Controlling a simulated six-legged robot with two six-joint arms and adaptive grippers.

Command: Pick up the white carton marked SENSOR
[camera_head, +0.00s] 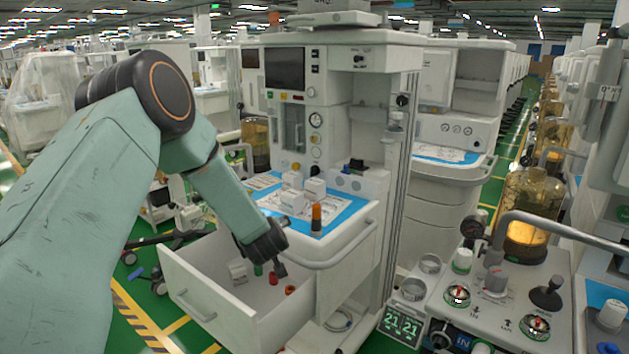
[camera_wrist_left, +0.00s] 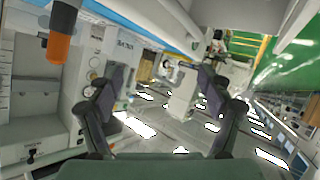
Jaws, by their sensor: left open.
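A small white carton (camera_head: 237,271) stands in the open drawer (camera_head: 205,301), left of my left gripper (camera_head: 276,264); its marking is too small to read. More white cartons (camera_head: 293,201) stand on the blue-edged worktop above, and I cannot tell which one is marked SENSOR. My left gripper reaches down over the drawer. In the left wrist view, the fingers (camera_wrist_left: 164,78) are apart, with no carton clearly held between them. My right gripper is in neither view.
Red-topped and green items (camera_head: 273,278) lie in the drawer near my gripper. An orange-topped bottle (camera_head: 316,218) stands at the worktop's front, behind a curved rail (camera_head: 335,258).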

